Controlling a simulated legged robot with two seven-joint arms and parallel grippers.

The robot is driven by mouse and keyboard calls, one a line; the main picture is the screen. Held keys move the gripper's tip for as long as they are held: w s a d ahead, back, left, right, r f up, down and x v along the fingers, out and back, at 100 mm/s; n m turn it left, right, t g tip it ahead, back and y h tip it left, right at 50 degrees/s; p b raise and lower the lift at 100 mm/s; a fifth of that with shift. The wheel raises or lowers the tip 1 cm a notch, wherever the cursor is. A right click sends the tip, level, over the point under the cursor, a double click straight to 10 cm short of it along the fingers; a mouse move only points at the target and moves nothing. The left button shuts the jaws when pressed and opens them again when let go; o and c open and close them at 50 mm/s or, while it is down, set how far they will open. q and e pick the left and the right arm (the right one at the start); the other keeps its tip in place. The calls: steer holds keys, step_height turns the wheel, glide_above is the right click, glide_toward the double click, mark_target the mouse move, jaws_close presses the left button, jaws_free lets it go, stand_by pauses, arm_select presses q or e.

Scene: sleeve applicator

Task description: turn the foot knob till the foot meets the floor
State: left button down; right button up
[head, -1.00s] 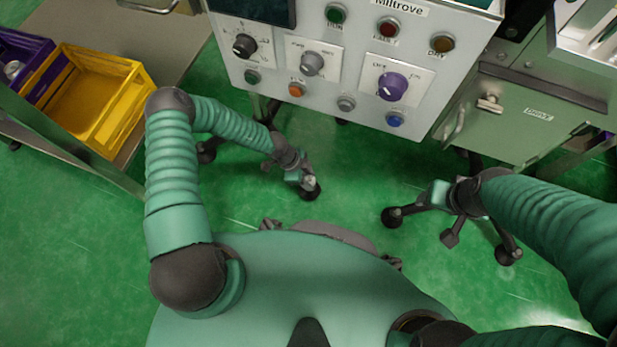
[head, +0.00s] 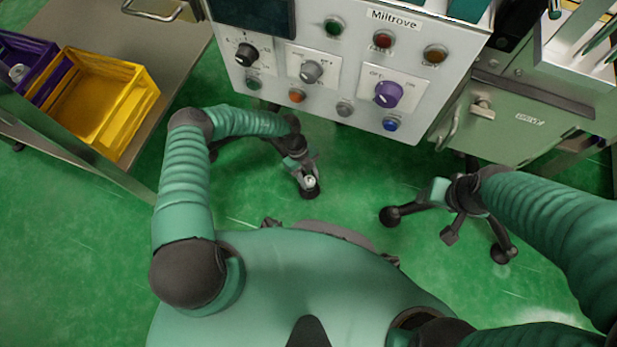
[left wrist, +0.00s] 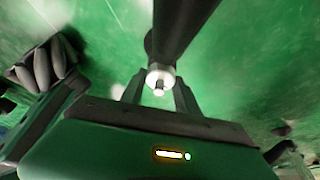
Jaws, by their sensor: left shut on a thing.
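The foot knob (head: 310,181) is a small pale, silvery piece low under the front of the machine. It also shows in the left wrist view (left wrist: 160,78), at the end of a dark leg. My left gripper (head: 306,178) is shut on the knob, with one finger on each side of it in the left wrist view (left wrist: 159,92). A dark round foot (head: 309,193) shows just below the knob in the head view. Whether it touches the floor I cannot tell. My right arm's end (head: 440,195) is low at the right, its fingers not clear.
The machine's control panel (head: 340,95), with knobs and coloured buttons, stands above my left gripper. A green cabinet (head: 515,120) is at right. A yellow bin (head: 135,115) and a purple bin (head: 50,85) are at left. Green floor (head: 350,180) is open between my arms.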

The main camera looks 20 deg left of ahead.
arm_select(q)
steer(key=m+g+y, duration=0.1)
steer(key=m, duration=0.3)
steer(key=shift+d+m, duration=0.1)
steer(key=shift+m, duration=0.2)
steer(key=shift+m+g+y+b, duration=0.3)
steer(key=shift+m+y, duration=0.4)
steer(key=shift+m, duration=0.8)
steer(key=shift+w, duration=0.1)
steer(key=c, duration=0.9)
jaws_free()
